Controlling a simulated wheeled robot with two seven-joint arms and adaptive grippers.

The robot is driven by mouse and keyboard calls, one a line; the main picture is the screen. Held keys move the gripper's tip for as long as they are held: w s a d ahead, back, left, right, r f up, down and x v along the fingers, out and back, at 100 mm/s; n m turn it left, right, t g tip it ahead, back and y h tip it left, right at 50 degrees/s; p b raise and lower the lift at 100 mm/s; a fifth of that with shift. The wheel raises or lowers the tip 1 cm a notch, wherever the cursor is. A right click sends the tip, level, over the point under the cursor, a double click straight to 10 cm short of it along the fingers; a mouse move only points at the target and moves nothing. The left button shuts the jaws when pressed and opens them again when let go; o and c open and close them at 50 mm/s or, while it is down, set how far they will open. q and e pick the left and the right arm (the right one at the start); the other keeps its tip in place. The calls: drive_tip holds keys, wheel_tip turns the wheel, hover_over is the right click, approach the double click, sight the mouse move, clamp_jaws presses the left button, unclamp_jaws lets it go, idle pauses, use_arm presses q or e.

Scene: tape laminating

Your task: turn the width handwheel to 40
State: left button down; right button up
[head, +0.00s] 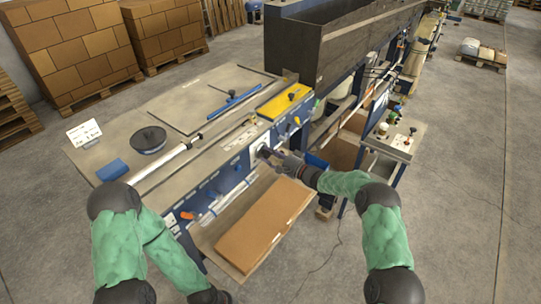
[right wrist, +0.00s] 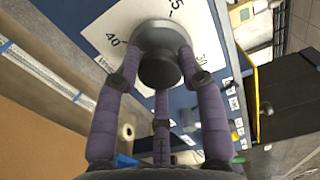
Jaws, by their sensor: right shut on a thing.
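The width handwheel (right wrist: 152,36) is a grey round knob with a darker hub, in front of a white dial plate (right wrist: 103,33) on the blue machine panel. The plate shows 40 at the left, a partly hidden number ending in 5 at the top and 30 at the right. My right gripper (right wrist: 160,62) is shut on the handwheel, its purple fingers around the rim. In the head view my right gripper (head: 272,155) reaches the panel from the right and covers most of the wheel. My left gripper (head: 211,296) is at the bottom edge, away from the panel; its fingers are not clear.
A cardboard stack (head: 262,228) lies on a shelf below the panel. The machine top holds a black round object (head: 148,139), a blue bar (head: 235,103) and a white sign (head: 84,133). A side control stand (head: 402,138) is to the right.

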drive_tip(key=shift+w+d+r+m, duration=0.15)
drive_tip(key=shift+m, duration=0.15)
drive_tip(key=o, duration=1.1)
drive_tip(key=shift+o, duration=0.2)
drive_tip(key=v, duration=1.2)
